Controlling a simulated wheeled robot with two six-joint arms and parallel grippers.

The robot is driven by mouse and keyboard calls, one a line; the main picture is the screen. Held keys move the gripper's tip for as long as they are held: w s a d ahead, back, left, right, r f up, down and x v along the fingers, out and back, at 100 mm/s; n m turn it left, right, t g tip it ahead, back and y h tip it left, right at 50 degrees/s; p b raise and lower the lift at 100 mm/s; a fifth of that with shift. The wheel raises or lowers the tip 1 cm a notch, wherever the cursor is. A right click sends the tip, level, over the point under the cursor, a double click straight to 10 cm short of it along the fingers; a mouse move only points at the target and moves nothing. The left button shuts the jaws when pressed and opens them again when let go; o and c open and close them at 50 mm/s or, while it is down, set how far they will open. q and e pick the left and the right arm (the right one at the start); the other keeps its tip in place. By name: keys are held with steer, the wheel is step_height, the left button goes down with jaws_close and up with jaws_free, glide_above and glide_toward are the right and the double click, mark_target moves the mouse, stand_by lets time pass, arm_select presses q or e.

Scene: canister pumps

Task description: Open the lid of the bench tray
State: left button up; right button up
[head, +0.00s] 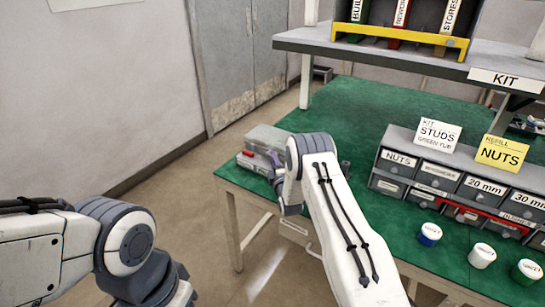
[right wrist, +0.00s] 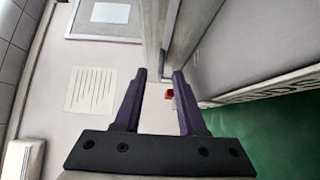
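A grey box (head: 267,137), which looks like the bench tray, sits at the left corner of the green bench top. Its grey top looks closed, though my right arm hides its right side. Small red and white items show at its front left.
The green bench (head: 360,110) has a drawer rack (head: 455,184) at right, with labelled cards on top. White, blue and green cups (head: 482,255) stand before it. A raised shelf (head: 400,55) crosses the back. Floor left of the bench is clear.

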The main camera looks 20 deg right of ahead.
steer(key=shift+w+d, duration=0.15)
steer(key=shift+w, duration=1.1)
steer(key=shift+c, duration=0.3)
jaws_close()
